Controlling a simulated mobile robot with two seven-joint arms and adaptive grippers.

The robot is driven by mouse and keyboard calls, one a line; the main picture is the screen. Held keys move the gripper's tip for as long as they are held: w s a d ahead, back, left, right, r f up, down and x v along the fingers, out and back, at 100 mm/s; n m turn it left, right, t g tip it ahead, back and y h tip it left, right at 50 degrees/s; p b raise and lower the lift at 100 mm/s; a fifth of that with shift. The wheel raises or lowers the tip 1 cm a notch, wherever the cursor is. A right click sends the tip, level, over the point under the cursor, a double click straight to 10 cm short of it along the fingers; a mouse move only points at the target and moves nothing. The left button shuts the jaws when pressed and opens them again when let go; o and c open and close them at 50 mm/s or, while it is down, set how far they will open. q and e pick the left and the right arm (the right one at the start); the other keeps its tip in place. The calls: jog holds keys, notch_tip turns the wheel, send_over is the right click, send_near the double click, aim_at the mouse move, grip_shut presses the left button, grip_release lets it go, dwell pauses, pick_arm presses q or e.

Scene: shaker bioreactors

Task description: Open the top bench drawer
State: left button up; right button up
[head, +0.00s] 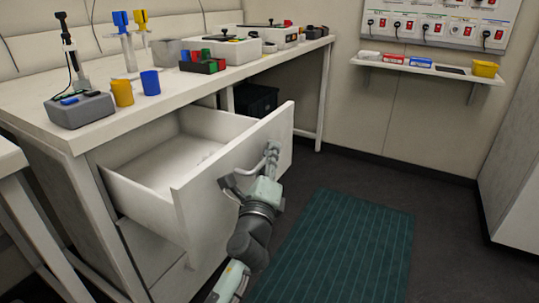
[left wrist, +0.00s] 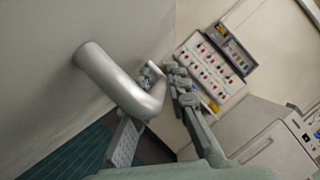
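The top bench drawer (head: 232,168) is pulled well out from under the white bench, and its inside looks empty. A curved metal handle (head: 231,185) sticks out from its front; the handle fills the near part of the left wrist view (left wrist: 112,80). My left gripper (head: 271,157) is at the handle in front of the drawer. In the left wrist view, its fingers (left wrist: 155,115) lie on both sides of the handle's bar and appear closed on it. The exact finger contact is partly hidden by the bar. My right gripper is not in view.
The bench (head: 95,133) carries a grey stand (head: 80,108), yellow and blue cups, a coloured block rack (head: 203,64) and white devices. A dark bin (head: 256,101) sits under the bench. A green mat (head: 340,245) lies on open floor to the right. A wall shelf (head: 430,67) is at the back.

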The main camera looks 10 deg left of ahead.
pick_arm(q)
jog(key=v, duration=1.2)
dwell(0.4)
